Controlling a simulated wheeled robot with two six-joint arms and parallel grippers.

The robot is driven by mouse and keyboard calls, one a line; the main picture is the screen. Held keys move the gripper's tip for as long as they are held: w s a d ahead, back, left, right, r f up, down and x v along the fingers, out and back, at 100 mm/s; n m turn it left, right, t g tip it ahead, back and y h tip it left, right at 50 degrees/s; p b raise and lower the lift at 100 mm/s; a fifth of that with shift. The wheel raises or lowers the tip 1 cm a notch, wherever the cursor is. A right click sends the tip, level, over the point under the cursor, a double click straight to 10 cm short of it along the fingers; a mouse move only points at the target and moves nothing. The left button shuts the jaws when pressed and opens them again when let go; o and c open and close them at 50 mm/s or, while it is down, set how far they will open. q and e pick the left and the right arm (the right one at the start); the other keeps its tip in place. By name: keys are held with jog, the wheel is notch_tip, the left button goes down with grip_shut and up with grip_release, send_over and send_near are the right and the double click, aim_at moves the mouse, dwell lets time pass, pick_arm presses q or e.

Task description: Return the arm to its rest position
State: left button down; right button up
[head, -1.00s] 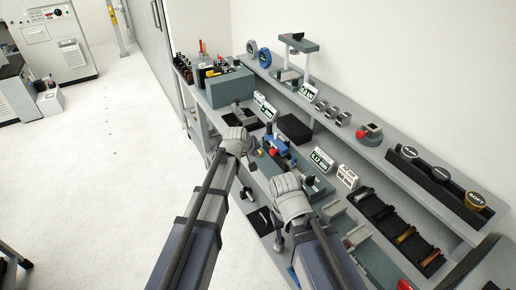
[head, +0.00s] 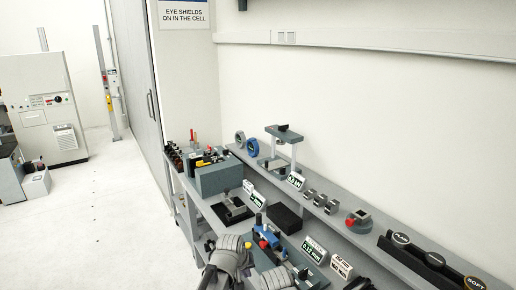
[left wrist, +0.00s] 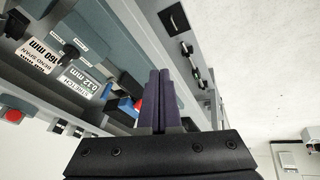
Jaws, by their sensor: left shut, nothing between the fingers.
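My left gripper shows in the left wrist view (left wrist: 160,100) with its two dark fingers together and nothing between them. In the head view my left arm's wrist (head: 228,258) is at the bottom, in front of the bench, and its fingers are hidden. My right arm's wrist (head: 278,278) is cut off by the bottom edge beside it, and its fingers do not show.
A bench (head: 196,208) with a raised shelf (head: 338,217) runs along the wall. It carries a grey box (head: 222,178), a blue-handled device (head: 268,236), a black block (head: 285,218) and small signs (head: 314,248). Open floor (head: 95,215) lies to the left.

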pick_arm(q)
jog(key=s+f+m+g+y, duration=0.1)
jog(key=s+m+g, duration=0.1)
jog(key=s, duration=0.8)
jog(key=s+a+m+g+y, duration=0.1)
jog(key=s+m+g+y, duration=0.1)
jog(key=s, duration=0.8)
jog(key=shift+a+f+m+g, duration=0.25)
jog(key=shift+f+m+g, duration=0.15)
jog(key=shift+m, duration=0.5)
